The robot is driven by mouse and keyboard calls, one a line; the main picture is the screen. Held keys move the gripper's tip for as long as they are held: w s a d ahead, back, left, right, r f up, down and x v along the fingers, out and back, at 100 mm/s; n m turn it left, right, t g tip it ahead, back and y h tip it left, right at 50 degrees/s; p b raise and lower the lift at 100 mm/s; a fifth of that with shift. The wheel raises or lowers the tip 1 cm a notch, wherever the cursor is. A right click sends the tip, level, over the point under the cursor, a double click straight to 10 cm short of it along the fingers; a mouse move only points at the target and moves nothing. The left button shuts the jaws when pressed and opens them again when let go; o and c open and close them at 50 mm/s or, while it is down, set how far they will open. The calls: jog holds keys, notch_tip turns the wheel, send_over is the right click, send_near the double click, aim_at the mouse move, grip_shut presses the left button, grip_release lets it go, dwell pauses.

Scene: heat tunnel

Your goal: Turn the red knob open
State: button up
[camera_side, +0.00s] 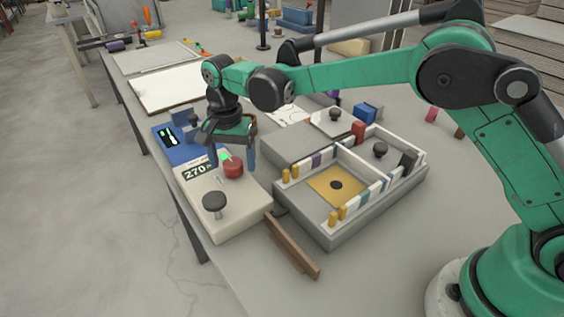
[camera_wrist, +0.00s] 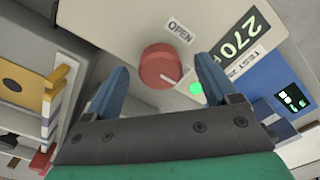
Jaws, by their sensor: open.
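The red knob (camera_side: 233,167) sits on top of a cream control box (camera_side: 231,207). In the wrist view the red knob (camera_wrist: 160,66) shows a pale pointer line towards its lower right, by a lit green light (camera_wrist: 195,88). An "OPEN" label (camera_wrist: 180,32) is printed above the knob. A display (camera_wrist: 238,42) beside it reads 270. My gripper (camera_side: 232,162) is open above the box. In the wrist view its two blue fingers (camera_wrist: 165,75) stand apart, one on each side of the knob, with gaps visible; I cannot tell their exact height above it.
A grey open-topped tunnel (camera_side: 339,235) is to the right. A brown bar (camera_side: 292,247) lies in front.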

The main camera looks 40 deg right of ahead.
grip_shut()
jog(key=shift+n, duration=0.3)
jog(key=n, duration=0.8)
jog(key=shift+n, duration=0.4)
jog(key=n, duration=0.4)
jog(key=shift+n, duration=2.2)
